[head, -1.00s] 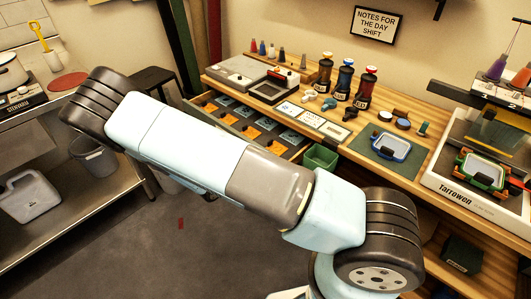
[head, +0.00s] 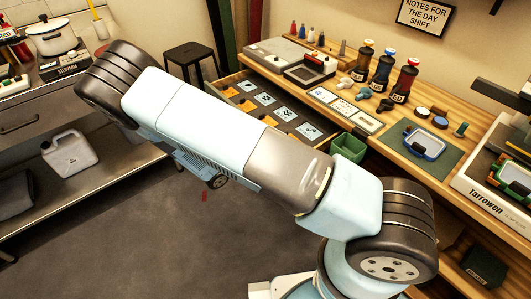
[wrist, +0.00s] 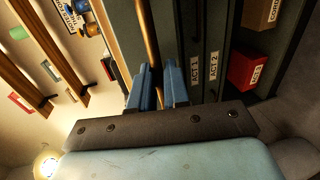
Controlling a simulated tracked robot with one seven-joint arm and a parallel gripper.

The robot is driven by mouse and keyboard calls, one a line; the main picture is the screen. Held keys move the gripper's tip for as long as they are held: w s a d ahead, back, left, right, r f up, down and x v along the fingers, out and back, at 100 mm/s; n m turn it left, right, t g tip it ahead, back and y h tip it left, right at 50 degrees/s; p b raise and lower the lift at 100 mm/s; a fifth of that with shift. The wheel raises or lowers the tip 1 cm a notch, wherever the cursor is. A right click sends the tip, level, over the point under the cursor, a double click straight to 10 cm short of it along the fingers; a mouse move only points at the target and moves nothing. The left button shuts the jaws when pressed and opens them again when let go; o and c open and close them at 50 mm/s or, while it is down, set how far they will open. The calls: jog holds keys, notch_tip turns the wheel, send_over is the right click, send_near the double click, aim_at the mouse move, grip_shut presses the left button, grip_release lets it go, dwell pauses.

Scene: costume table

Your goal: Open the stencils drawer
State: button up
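The stencils drawer (head: 250,83) stands open under the wooden counter in the head view. Orange and pale blue stencil cards lie in rows inside it. My arm covers its near side, and its front and label are hidden. The fingers appear closed on the bar, with almost no gap showing.
The counter holds bottles (head: 382,70), a green mat (head: 447,155) and a white press (head: 485,200). A green bin (head: 349,147) hangs at its edge. A black stool (head: 190,55) stands behind. Dark panels labelled ACT 1 and ACT 2 (wrist: 213,65) show beside the fingers.

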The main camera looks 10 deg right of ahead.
jog(key=o, duration=0.4)
jog(key=v, duration=1.3)
jog(key=shift+s+a, duration=0.2)
jog(key=shift+a, duration=0.15)
jog(key=shift+r, duration=0.1)
